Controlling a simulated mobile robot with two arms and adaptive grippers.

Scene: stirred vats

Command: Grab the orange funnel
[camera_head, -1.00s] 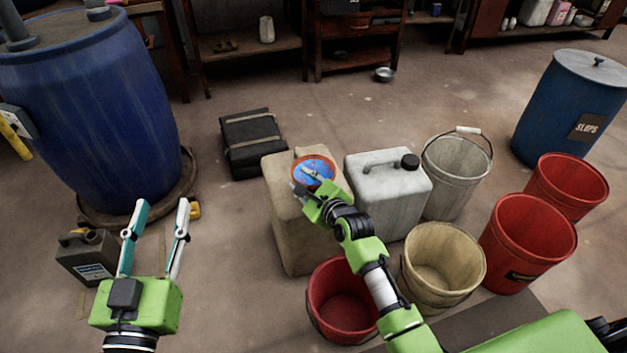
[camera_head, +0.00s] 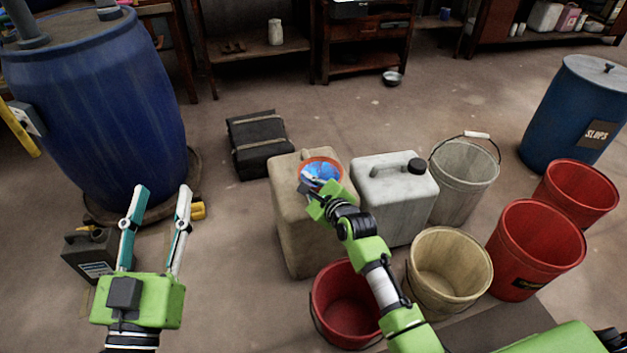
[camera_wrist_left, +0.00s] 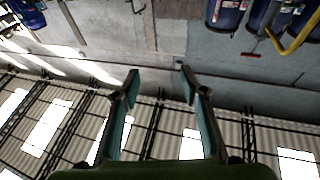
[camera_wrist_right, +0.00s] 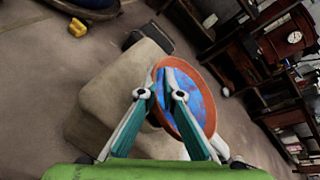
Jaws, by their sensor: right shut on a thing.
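The orange funnel (camera_head: 320,168) has an orange rim and a blue, mottled inside. In the head view it sits at the top of a beige jerrycan (camera_head: 296,225). My right gripper (camera_head: 316,187) is at its near side, and its fingers partly cover it. In the right wrist view the funnel (camera_wrist_right: 190,108) is large, with both fingers (camera_wrist_right: 162,82) over it, shut on it. Where its lower end sits is hidden. My left gripper (camera_head: 163,200) is open and empty, well to the left. The left wrist view shows its spread fingers (camera_wrist_left: 158,78) with nothing between them.
A pale jerrycan (camera_head: 398,205) stands right beside the beige one. A red bucket (camera_head: 345,305), a yellowish bucket (camera_head: 450,275) and a grey bucket (camera_head: 462,185) stand close by. A big blue barrel (camera_head: 95,110) is at left. Floor behind the dark case (camera_head: 258,145) is free.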

